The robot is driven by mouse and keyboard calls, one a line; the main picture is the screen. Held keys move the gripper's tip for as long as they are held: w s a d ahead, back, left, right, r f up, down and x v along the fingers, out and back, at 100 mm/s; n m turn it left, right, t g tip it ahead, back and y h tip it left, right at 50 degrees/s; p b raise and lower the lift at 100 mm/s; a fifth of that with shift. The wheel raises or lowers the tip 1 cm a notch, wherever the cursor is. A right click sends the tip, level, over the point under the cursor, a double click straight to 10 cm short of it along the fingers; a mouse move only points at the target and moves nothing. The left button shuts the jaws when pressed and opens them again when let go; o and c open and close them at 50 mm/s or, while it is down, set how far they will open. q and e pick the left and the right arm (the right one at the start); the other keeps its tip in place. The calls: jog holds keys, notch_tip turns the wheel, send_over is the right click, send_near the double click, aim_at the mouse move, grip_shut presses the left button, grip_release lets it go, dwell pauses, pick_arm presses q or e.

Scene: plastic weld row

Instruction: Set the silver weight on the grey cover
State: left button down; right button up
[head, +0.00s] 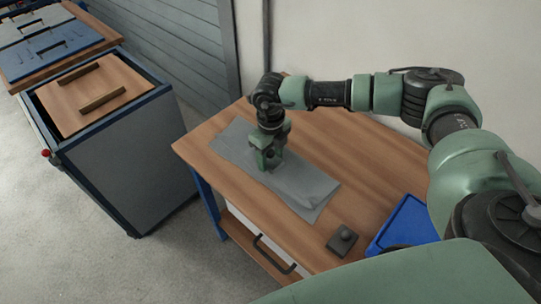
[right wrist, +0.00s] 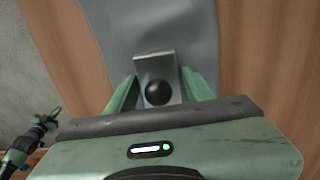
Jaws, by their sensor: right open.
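The grey cover (head: 308,188) lies as a long flat strip along the wooden workbench; it also shows in the right wrist view (right wrist: 185,30). The silver weight (right wrist: 155,66), a metal block with a black ball knob, is between the fingers of my right gripper (right wrist: 158,92), over the cover; it appears to rest on it. My right gripper (head: 268,163) points down at the far part of the cover, open, one finger on each side of the weight. In the head view the gripper mostly hides the weight. My left gripper (right wrist: 53,113) shows small at the left; its jaws are unclear.
A dark weight with a knob (head: 342,240) stands on the bench's near part, beside a blue tray (head: 406,225). A cart with a wooden board (head: 85,92) stands left, with blue and grey panels behind it. A wall borders the bench's back.

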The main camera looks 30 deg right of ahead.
jog(key=shift+s+r, duration=0.15)
jog(key=shift+r, duration=0.1)
notch_tip(320, 180, up, 12)
jog(key=shift+f+b, duration=0.1)
jog(key=shift+b, duration=0.85)
